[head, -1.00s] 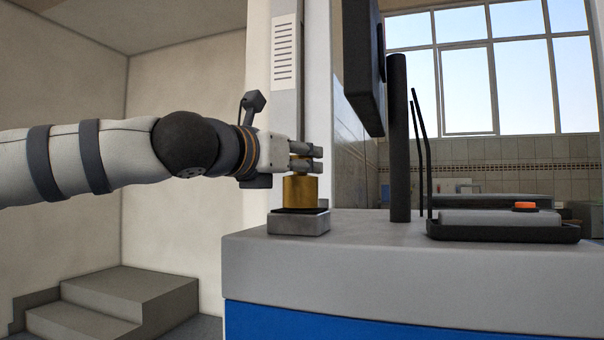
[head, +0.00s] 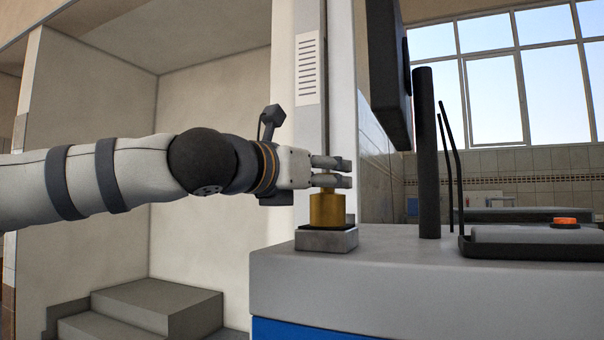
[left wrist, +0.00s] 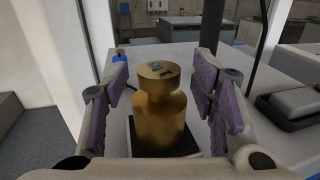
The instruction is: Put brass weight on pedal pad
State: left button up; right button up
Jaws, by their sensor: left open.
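The brass weight (head: 327,209) stands upright on the dark-topped pedal pad (head: 327,240), a low grey block at the near left corner of the counter. My left gripper (head: 338,171) reaches in from the left at the height of the weight's knob. In the left wrist view, the weight (left wrist: 160,120) stands between the two spread fingers, with a gap on each side. The pad's dark top (left wrist: 188,143) shows beneath the weight there. The left gripper is open. My right gripper is in neither view.
The grey counter (head: 400,265) has a black post (head: 428,150) and two thin dark rods behind the pad. A black tray (head: 530,249) with a grey block and an orange button (head: 566,221) sits at right. A pale column (head: 312,120) rises behind the gripper. Grey steps (head: 160,310) lie below left.

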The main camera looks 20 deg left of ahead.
pick_arm(q)
jog(key=p+v, duration=0.1)
jog(key=v, duration=0.9)
jog(key=shift+s, duration=0.2)
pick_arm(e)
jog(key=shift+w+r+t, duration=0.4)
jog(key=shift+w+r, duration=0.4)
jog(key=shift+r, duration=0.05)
pick_arm(q)
jog(key=shift+f, duration=0.15)
